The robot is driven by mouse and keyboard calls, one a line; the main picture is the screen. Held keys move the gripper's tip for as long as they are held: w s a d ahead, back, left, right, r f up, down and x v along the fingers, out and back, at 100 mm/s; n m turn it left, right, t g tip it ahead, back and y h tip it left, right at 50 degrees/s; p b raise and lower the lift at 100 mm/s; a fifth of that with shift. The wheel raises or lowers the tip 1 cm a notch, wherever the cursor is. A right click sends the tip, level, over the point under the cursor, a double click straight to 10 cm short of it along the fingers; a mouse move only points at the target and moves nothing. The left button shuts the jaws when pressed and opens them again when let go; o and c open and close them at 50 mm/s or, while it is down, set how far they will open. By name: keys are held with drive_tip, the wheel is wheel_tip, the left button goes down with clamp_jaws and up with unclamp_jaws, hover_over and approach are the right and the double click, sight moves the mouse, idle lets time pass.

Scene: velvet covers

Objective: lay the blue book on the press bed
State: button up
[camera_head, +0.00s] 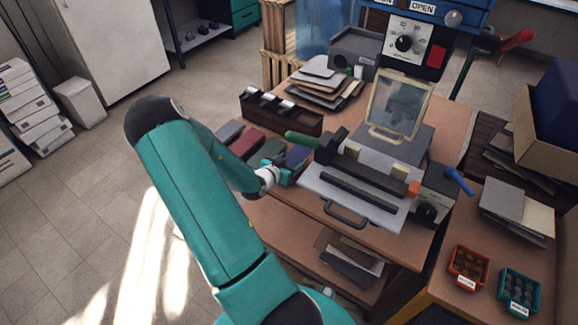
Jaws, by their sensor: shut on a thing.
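The blue book (297,155) is a small dark blue volume at the right end of a row of books on the brown table (265,215). My gripper (290,170) is at its near edge and shut on it; the fingertips are small and partly hidden by my own wrist. I cannot tell whether the book is lifted off the table. To the right is a machine with a flat pale grey bed (312,182), a dark bar across it, a green-handled lever and a front handle. It looks like the press bed. The bar covers part of it.
Green (268,151), red (247,143) and dark (229,131) books lie left of the blue one. Behind are a dark wooden rack (282,117) and stacked sheets (320,82). A framed panel (400,105) stands behind the machine. A control box (430,207) sits at its right.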

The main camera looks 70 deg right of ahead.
drive_tip(key=shift+a+f, duration=0.1)
drive_tip(key=shift+f, duration=0.65)
drive_tip(key=shift+f, duration=0.2)
drive_tip(key=o, duration=1.1)
drive_tip(key=shift+c, duration=0.2)
drive_tip(key=v, duration=1.4)
drive_tip(key=shift+s, duration=0.3)
drive_tip(key=shift+w+r, duration=0.1)
